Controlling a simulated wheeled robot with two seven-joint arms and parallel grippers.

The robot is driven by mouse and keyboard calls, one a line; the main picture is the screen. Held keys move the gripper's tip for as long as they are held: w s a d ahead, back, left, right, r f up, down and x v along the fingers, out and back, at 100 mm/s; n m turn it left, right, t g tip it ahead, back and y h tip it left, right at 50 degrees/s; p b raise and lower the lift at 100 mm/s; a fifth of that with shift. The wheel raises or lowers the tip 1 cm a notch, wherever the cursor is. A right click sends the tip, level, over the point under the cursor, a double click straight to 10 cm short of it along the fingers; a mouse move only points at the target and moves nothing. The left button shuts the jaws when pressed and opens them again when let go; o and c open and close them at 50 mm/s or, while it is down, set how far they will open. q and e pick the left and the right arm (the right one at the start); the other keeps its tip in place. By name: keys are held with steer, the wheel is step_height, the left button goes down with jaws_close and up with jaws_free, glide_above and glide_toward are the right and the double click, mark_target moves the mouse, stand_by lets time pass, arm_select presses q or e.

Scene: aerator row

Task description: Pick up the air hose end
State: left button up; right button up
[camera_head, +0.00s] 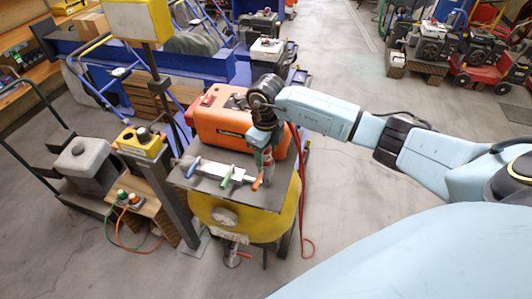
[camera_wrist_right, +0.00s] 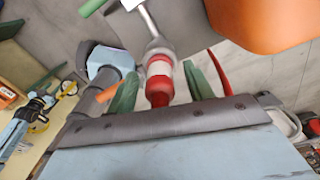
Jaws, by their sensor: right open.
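My right gripper (camera_head: 264,152) points down over the grey top of a yellow-bodied stand, in front of an orange machine. In the right wrist view the right gripper (camera_wrist_right: 161,75) has its green fingers spread apart. Between them is a fitting with red and whitish bands and a silver stem (camera_wrist_right: 158,68), which looks like the air hose end. A gap shows on both sides of it, so it does not look gripped. In the head view the fitting is mostly hidden by the gripper. My left gripper is not in view.
The orange machine (camera_head: 214,122) stands close behind the gripper. Blue (camera_head: 194,166), green (camera_head: 227,176) and orange handles lie on the grey top (camera_head: 207,186). A red hose (camera_head: 304,215) hangs at the right. A post with a yellow box (camera_head: 139,142) stands left.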

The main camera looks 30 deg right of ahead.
steer(key=c, duration=1.1)
